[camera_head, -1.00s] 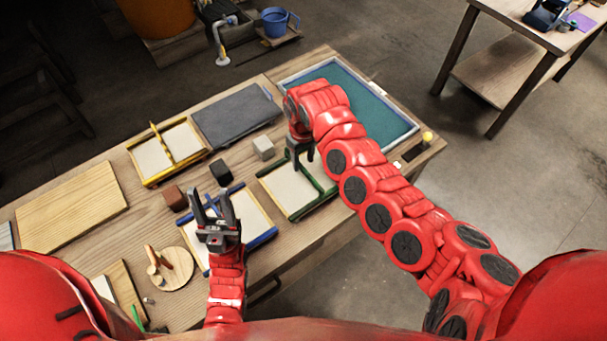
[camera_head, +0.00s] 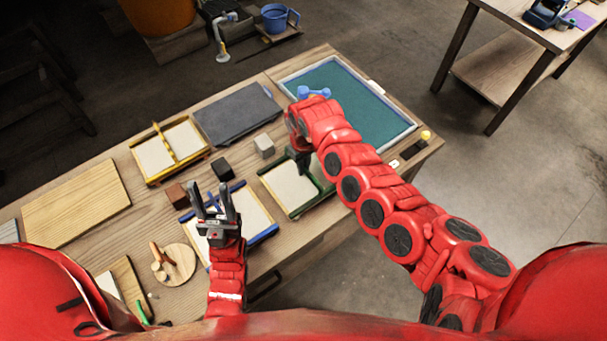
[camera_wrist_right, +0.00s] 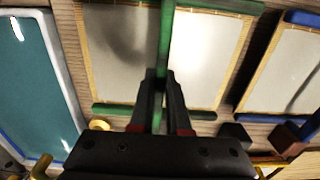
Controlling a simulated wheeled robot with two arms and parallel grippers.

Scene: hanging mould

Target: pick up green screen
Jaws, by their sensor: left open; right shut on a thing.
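The green screen (camera_head: 286,188) is a pale sheet in a frame with green bars, lying on the wooden table right of the middle. My right gripper (camera_head: 303,162) is over it, partly hidden by its own arm. In the right wrist view my right gripper (camera_wrist_right: 158,92) is shut on the green middle bar of the green screen (camera_wrist_right: 205,52). I cannot tell whether the screen is lifted off the table. My left gripper (camera_head: 213,197) is open and empty above the blue-framed screen (camera_head: 252,206).
A tray with a teal inside (camera_head: 345,82) lies at the table's far right. A yellow-framed screen (camera_head: 190,166), a dark slab (camera_head: 225,118) and small grey (camera_head: 264,146), black (camera_head: 221,169) and brown (camera_head: 177,195) blocks are nearby. A blue handled thing (camera_head: 313,92) is at the tray.

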